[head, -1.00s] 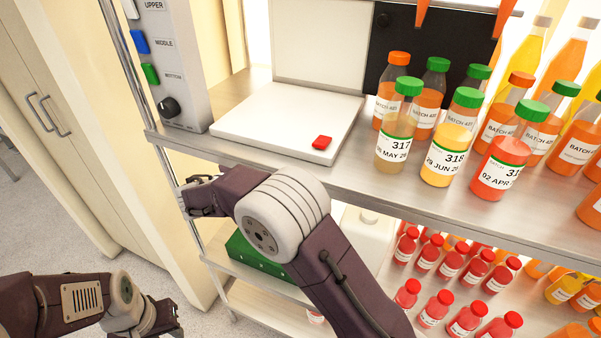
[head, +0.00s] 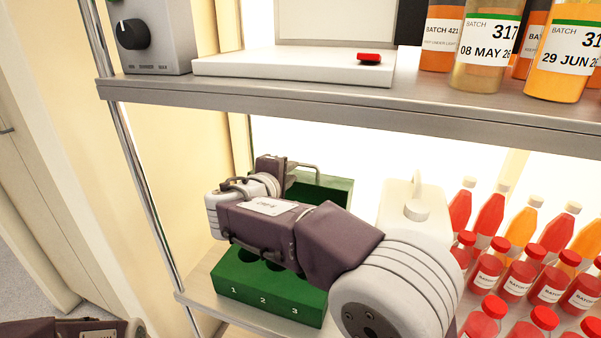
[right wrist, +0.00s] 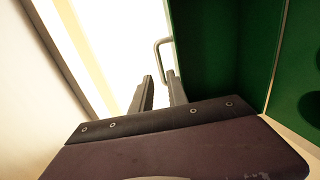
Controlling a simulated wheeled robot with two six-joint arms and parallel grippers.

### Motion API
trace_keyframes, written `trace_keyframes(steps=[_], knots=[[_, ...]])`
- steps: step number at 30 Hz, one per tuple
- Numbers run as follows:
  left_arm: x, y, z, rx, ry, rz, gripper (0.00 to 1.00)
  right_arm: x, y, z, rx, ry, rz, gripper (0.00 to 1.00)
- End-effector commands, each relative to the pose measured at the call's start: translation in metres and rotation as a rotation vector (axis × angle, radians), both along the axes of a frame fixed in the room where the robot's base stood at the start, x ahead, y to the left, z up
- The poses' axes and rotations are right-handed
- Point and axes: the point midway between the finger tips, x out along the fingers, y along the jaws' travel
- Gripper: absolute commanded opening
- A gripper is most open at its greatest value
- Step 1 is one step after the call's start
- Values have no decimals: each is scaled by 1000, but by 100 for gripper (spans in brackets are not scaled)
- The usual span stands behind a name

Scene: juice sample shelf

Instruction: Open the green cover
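The green box (head: 265,300) sits on the lower shelf, its front marked 1, 2, 3, with round holes partly showing on top. The green cover (head: 338,188) appears as a panel behind the holes, raised off them; its exact angle is hidden by my right arm. A grey metal handle (head: 304,165) shows at its upper left. My right gripper (head: 283,172) is at this handle. In the right wrist view, its two fingers (right wrist: 161,86) stand a little apart, with the handle (right wrist: 159,58) at their tips. I cannot tell whether they touch it. My left gripper is out of view.
The upper shelf (head: 400,103) runs above my right arm. A white container (head: 410,235) stands right of the box, and several red and orange bottles (head: 520,275) fill the shelf farther right. A metal post (head: 140,170) stands at the left.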

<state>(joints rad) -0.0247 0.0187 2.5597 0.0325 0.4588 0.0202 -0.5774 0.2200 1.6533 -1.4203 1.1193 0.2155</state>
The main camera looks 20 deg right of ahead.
Motion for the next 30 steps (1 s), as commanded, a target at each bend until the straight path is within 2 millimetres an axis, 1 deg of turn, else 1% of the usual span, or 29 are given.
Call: trace_keyframes(steps=[1,6,9,12,20,21,23,30], knots=[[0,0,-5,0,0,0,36,8,-8,-6,0,0,-6,20],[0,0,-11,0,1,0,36,38,-27,-15,-1,1,-5,20],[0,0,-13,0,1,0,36,50,-35,-19,-1,1,-4,20],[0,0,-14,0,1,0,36,58,-40,-20,0,0,-2,20],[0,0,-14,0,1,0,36,60,-41,-20,-1,1,-1,20],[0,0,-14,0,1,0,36,60,-41,-20,-1,1,-1,17],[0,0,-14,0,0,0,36,60,-41,-20,-1,1,-1,0],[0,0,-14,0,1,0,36,60,-41,-20,-2,1,0,0]])
